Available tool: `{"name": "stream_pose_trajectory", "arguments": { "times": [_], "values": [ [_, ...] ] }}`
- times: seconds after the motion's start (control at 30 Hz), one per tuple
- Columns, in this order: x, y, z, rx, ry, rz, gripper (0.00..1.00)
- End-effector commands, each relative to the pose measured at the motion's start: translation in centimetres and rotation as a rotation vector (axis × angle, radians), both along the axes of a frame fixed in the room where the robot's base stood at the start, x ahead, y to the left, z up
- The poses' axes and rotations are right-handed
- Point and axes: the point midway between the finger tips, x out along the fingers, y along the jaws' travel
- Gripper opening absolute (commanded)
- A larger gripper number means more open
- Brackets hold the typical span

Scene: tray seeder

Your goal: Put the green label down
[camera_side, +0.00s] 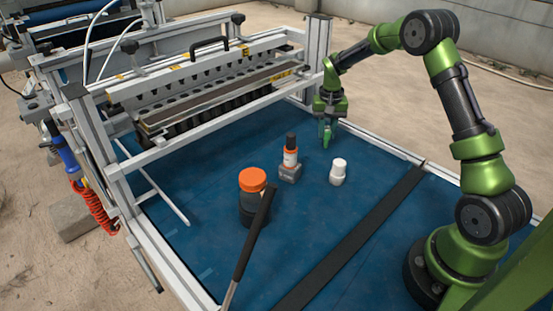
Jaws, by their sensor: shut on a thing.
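My gripper (327,122) is at the upper right of the blue work surface (300,240), pointing down beside the right end of the seeder frame. It is shut on a small green thing, taken as the green label (326,134), which hangs below the fingers. The label is small here and partly hidden by the fingers. I cannot tell whether its lower end touches the surface.
A white-capped bottle (338,173) stands just below my gripper in the picture. A dark-handled tool (255,233) leans by the jar. The seeder (215,90) stands behind.

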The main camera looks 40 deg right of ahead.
Motion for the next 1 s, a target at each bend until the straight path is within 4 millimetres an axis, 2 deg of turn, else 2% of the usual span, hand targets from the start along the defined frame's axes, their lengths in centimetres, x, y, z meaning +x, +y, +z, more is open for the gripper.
{"name": "stream_pose_trajectory", "arguments": {
  "times": [0.27, 0.3, 0.47, 0.77, 0.87, 1.0],
  "values": [
    [0.0, 0.0, -0.2, 0.001, 0.001, 0.000, 0.00],
    [0.0, 0.0, -0.3, 0.001, 0.001, 0.000, 0.26],
    [0.0, 0.0, -0.2, 0.001, -0.001, 0.000, 0.50],
    [0.0, 0.0, -0.1, 0.000, -0.001, 0.001, 0.50],
    [0.1, 0.0, 0.7, -0.001, -0.003, 0.001, 0.50],
    [0.1, 0.0, 3.2, -0.002, -0.005, 0.001, 0.50]
  ]
}}
